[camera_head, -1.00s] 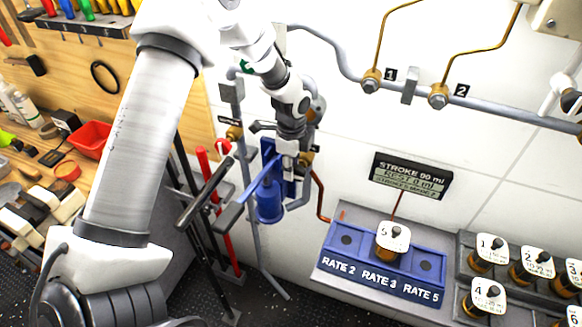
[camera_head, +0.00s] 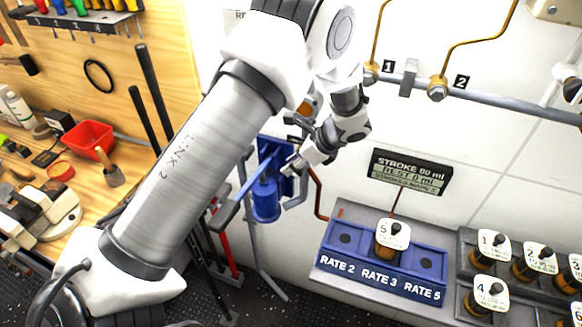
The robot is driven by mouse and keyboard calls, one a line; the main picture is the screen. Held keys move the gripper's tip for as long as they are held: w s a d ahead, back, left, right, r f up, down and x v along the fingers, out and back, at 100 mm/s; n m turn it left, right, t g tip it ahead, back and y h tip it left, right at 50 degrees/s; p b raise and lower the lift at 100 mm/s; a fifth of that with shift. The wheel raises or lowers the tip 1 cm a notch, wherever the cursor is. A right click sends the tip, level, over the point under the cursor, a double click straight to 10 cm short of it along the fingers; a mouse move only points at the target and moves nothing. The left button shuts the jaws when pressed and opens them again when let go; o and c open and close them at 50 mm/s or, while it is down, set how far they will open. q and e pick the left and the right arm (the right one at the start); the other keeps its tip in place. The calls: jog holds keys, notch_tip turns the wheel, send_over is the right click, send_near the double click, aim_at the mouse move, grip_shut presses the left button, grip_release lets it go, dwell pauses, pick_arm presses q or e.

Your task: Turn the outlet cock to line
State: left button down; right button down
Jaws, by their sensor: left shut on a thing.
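My left gripper (camera_head: 296,164) comes down from the upper right and is shut at the right side of the blue pump (camera_head: 266,200). It is shut on the small handle of the outlet cock, which the fingers and wrist mostly hide, so its angle cannot be read. My right gripper is not in view.
A blue rate block (camera_head: 335,262) holds one tagged plug (camera_head: 391,240) below a stroke display (camera_head: 410,172). More tagged plugs (camera_head: 493,243) stand at the right. A grey pipe (camera_head: 510,108) runs along the wall. A bench with a red bin (camera_head: 88,138) is at left.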

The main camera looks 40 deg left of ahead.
pick_arm(q)
jog(key=shift+d+f+g+y+b, duration=0.2)
jog(key=shift+y+b, duration=0.15)
jog(key=shift+y, duration=0.15)
jog(key=shift+d+f+g+y+b, duration=0.1)
jog(key=shift+f+y+b, duration=0.15)
jog(key=shift+y, duration=0.25)
jog(key=y+b, duration=0.3)
jog(key=d+g+y+b, duration=0.1)
jog(key=y+b, duration=0.2)
jog(key=shift+w+f+g+b, duration=0.15)
jog(key=shift+g+b, duration=0.15)
jog(key=shift+b, duration=0.1)
jog(key=shift+d+y+b, duration=0.1)
jog(key=shift+y+b, duration=0.6)
jog(key=shift+b, duration=0.3)
jog(key=shift+w+r+g+y+b, duration=0.1)
jog(key=shift+r+g+y+b, duration=0.1)
jog(key=shift+g+y+b, duration=0.15)
jog(key=shift+y, duration=0.25)
jog(key=shift+r, duration=0.1)
jog(key=c, duration=0.9)
grip_release()
